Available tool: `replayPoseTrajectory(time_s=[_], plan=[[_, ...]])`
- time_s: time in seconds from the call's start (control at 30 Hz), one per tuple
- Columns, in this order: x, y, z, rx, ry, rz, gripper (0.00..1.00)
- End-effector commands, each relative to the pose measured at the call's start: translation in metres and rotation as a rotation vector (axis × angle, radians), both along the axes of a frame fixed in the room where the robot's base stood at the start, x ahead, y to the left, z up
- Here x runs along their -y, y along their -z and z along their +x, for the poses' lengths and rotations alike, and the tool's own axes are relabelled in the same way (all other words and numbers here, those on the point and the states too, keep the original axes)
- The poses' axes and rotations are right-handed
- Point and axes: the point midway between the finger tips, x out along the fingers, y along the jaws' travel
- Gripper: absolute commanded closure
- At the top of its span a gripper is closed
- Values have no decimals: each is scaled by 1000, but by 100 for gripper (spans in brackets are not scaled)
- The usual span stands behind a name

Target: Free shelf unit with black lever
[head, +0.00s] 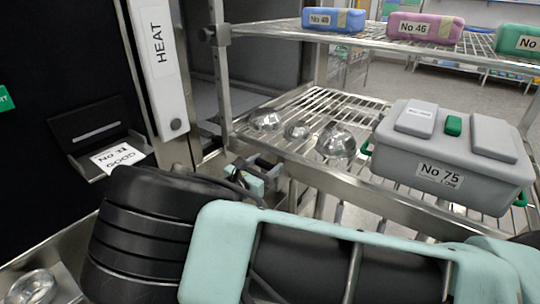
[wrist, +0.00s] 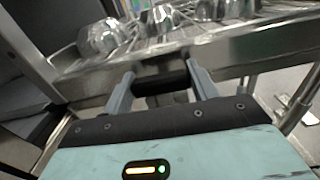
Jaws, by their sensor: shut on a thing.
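The shelf unit is a metal wire rack (head: 330,172) that fills the right of the head view. Its front rail (wrist: 235,47) crosses the top of the wrist view. The black lever (wrist: 160,80) is a short dark bar just below that rail. My gripper (wrist: 161,86) has one grey finger at each end of the lever and is shut on it. In the head view my gripper (head: 262,172) is small, by the rack's left post, partly hidden behind my arm. The lever cannot be made out clearly there.
Shiny metal bowls (head: 336,142) and a grey box No 75 (head: 440,176) stand on the lower shelf. Blue (head: 334,20) and pink (head: 425,28) boxes sit on the upper shelf. A white HEAT panel (head: 158,65) and black machine front (head: 60,50) stand close at left.

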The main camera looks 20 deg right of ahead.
Motion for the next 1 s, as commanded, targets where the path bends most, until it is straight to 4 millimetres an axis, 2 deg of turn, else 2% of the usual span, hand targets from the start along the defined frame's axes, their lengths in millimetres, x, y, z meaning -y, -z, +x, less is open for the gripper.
replayPoseTrajectory(time_s=[0.07,0.5,1.0], plan=[[-3,-4,4,-62,0,-42,83],[-19,7,24,-369,-2,-265,83],[-26,15,33,-529,-3,-381,83]])
